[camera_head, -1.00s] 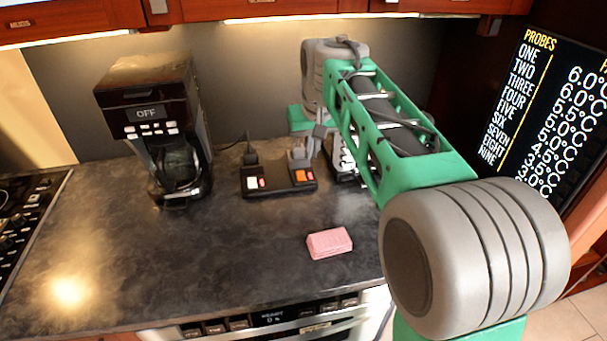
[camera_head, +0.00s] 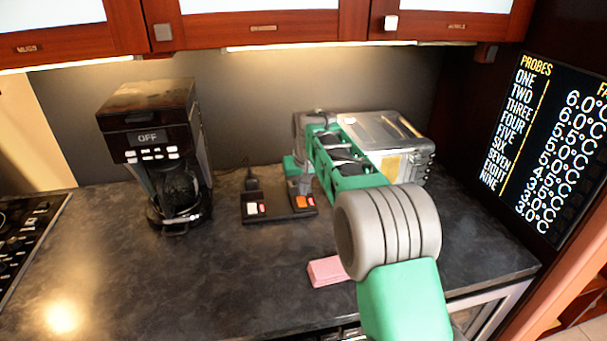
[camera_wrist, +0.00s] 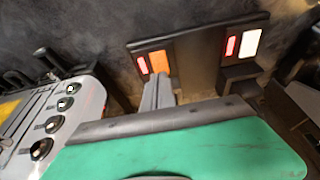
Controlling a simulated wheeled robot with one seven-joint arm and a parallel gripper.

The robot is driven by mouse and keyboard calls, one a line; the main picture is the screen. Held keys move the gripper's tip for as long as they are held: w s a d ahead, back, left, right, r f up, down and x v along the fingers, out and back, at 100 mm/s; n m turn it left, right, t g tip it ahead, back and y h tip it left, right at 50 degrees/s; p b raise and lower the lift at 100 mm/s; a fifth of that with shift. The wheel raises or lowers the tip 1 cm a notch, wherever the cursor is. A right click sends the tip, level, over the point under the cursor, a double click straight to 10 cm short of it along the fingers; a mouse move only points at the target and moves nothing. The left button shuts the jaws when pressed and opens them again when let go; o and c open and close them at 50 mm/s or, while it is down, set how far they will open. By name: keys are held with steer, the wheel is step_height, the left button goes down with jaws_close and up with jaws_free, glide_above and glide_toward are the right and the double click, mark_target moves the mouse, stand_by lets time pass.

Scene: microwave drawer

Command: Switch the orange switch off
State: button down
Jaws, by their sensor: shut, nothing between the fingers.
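A black power strip (camera_head: 279,212) lies on the dark counter and carries two switches. The orange switch (camera_head: 303,201) is at its right end, with a small red light beside it. In the wrist view, the orange switch (camera_wrist: 160,62) and its red light, which looks lit, are clear. My gripper (camera_head: 302,188) is just behind the switch in the head view. In the wrist view, the shut grey fingers (camera_wrist: 158,84) reach to the near edge of the orange switch and hold nothing. I cannot tell whether they touch it.
A white switch (camera_head: 252,209) sits at the strip's left end, with a black plug (camera_head: 251,182) behind it. A metal toaster (camera_head: 390,140) stands right of my arm. A coffee maker (camera_head: 155,150) reading OFF stands left. A pink sponge (camera_head: 326,271) lies in front. The counter's front left is clear.

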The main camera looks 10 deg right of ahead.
steer(key=shift+f, duration=0.75)
steer(key=shift+w+f, duration=0.1)
